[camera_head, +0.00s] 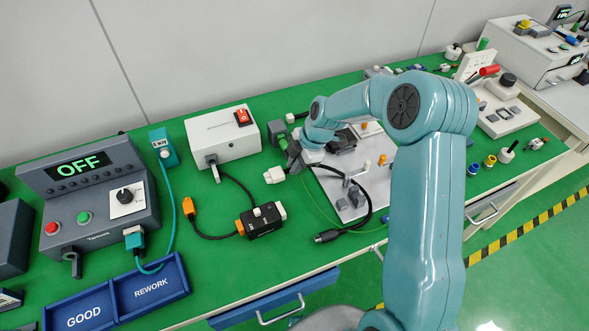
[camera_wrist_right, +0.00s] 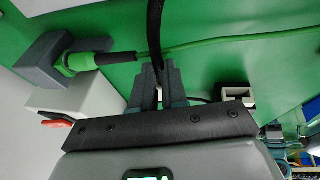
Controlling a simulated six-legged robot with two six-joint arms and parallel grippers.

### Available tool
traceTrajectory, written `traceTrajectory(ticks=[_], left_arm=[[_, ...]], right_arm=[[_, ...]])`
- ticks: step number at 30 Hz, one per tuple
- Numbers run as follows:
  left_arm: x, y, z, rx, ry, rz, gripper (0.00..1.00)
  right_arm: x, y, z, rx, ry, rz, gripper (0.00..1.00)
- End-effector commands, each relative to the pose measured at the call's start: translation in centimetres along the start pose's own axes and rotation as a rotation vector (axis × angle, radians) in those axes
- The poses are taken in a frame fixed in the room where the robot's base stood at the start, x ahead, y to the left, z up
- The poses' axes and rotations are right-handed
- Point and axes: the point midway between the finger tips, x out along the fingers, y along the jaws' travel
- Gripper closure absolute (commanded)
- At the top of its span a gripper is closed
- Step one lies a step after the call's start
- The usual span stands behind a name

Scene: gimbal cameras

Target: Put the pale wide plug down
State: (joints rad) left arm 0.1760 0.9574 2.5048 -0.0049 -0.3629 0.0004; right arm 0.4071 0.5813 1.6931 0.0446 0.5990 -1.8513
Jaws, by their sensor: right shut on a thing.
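The pale wide plug (camera_head: 274,175) is in the head view, just left of my right gripper (camera_head: 293,160). A black cable (camera_head: 368,195) runs from it to the right and loops to a round black plug (camera_head: 326,237). My right gripper is shut at the plug's cable end. In the right wrist view the fingers (camera_wrist_right: 157,85) close around the black cable (camera_wrist_right: 156,35), and the gripper body hides most of the plug. I cannot tell whether the plug touches the green mat. My left gripper is not in view.
A green plug (camera_head: 282,142) in a grey block stands close to the gripper, its green cable (camera_wrist_right: 220,43) passing near the fingers. A white switch box (camera_head: 222,135) stands left, a black adapter (camera_head: 262,220) in front. Blue GOOD and REWORK trays (camera_head: 187,283) lie front left.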

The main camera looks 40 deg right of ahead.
Motion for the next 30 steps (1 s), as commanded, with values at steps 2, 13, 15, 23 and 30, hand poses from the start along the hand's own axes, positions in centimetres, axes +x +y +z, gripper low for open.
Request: traceTrajectory(ticks=[2, 13, 15, 23, 30], left_arm=[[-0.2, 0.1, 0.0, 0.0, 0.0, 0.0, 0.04], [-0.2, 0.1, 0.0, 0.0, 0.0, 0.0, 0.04], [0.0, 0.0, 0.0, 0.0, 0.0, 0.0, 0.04], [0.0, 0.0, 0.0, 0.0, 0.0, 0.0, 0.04], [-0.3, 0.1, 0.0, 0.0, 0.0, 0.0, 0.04]], right_arm=[[1.4, -0.3, 0.4, 0.002, 0.001, -0.004, 1.0], [2.7, -0.4, 0.8, -0.001, 0.0, 0.0, 1.0], [2.9, -0.5, 0.8, -0.001, 0.0, 0.0, 1.0], [2.9, -0.5, 0.8, -0.001, 0.0, 0.0, 0.76], [2.3, -0.4, 0.8, -0.001, -0.001, 0.002, 0.76]])
